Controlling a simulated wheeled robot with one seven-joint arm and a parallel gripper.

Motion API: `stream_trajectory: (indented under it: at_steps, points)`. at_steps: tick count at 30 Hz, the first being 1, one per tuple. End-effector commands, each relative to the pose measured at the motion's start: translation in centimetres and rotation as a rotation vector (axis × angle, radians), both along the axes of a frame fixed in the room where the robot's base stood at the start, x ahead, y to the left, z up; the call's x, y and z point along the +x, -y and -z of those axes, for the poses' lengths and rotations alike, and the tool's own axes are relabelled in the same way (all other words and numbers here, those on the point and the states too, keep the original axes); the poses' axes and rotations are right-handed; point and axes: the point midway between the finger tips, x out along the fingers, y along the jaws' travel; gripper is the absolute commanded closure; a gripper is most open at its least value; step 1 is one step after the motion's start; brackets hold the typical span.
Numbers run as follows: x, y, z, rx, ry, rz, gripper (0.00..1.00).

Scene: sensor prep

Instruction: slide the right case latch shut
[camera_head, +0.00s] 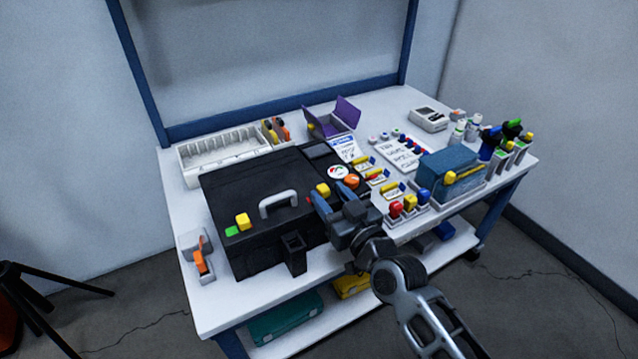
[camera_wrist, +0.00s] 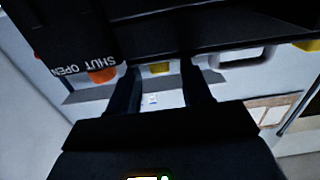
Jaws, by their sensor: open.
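The black case (camera_head: 262,185) lies closed on the table, with a grey handle (camera_head: 278,203) on its lid. The right case latch (camera_head: 323,189) has a yellow knob at the lid's right side, just beyond my gripper (camera_head: 334,206). In the wrist view the yellow knob (camera_wrist: 160,68) appears between the two open fingers (camera_wrist: 160,85). I cannot tell whether they touch it. An orange piece (camera_wrist: 103,75) and the words SHUT and OPEN (camera_wrist: 70,68) show to its left. The left latch (camera_head: 243,220) has a yellow knob beside a green patch.
A white divided bin (camera_head: 222,155) and a purple open box (camera_head: 335,120) stand behind the case. Red, yellow and blue knobbed items (camera_head: 409,202) and a blue case (camera_head: 447,172) stand right of my gripper. The table's front edge is close by.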

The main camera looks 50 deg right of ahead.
Motion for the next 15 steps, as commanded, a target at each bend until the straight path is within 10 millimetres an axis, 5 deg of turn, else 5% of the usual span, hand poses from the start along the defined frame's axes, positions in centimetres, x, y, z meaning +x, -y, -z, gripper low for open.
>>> stream_trajectory:
  at_steps: [7, 15]
  points:
    - [3.4, 1.2, -0.1, 0.002, 0.002, 0.002, 0.51]
    - [4.8, 1.5, 0.0, 0.001, 0.000, -0.001, 0.51]
